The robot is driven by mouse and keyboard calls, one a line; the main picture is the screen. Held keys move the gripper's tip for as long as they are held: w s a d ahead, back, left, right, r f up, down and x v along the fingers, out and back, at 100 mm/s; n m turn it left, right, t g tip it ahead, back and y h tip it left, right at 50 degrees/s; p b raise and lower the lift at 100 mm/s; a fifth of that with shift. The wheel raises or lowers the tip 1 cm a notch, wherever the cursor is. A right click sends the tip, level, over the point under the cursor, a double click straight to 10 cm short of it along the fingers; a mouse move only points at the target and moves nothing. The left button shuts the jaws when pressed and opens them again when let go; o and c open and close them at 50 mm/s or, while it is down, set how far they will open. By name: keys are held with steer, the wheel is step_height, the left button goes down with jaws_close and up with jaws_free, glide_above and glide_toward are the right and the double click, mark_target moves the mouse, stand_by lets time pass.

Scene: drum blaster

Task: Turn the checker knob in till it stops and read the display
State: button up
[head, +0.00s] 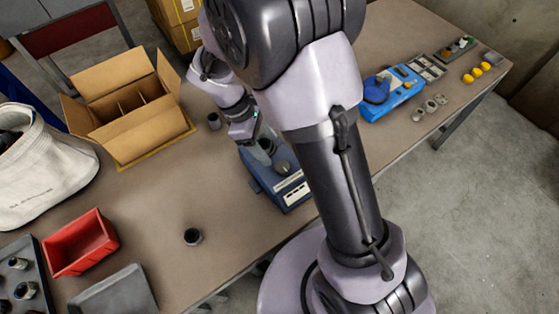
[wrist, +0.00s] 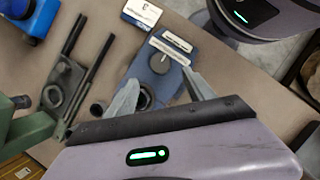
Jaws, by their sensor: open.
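The checker (head: 288,198) is a small blue-grey box on the table, partly hidden by my arm in the head view. The wrist view shows its blue body (wrist: 172,87), a round grey knob (wrist: 160,63) and a dark round opening (wrist: 145,98). The knob also shows in the head view (head: 283,167). Pale label or display strips (wrist: 174,41) lie beyond the knob; I cannot read them. My gripper (wrist: 160,75) is open, its fingers spread on either side of the knob.
A divided cardboard box (head: 135,145), a red bin (head: 80,243) and a white bag (head: 40,170) stand left. A blue device (head: 405,95) and yellow balls (head: 477,73) are right. A rod fixture (wrist: 75,80) lies beside the checker.

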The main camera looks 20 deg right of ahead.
mark_target(280, 166)
steer(key=b+x, duration=0.3)
steer(key=x, duration=0.6)
steer(key=shift+s+f, duration=0.1)
steer(key=shift+f, duration=0.15)
steer(key=c, duration=1.3)
steer(key=shift+c, duration=0.2)
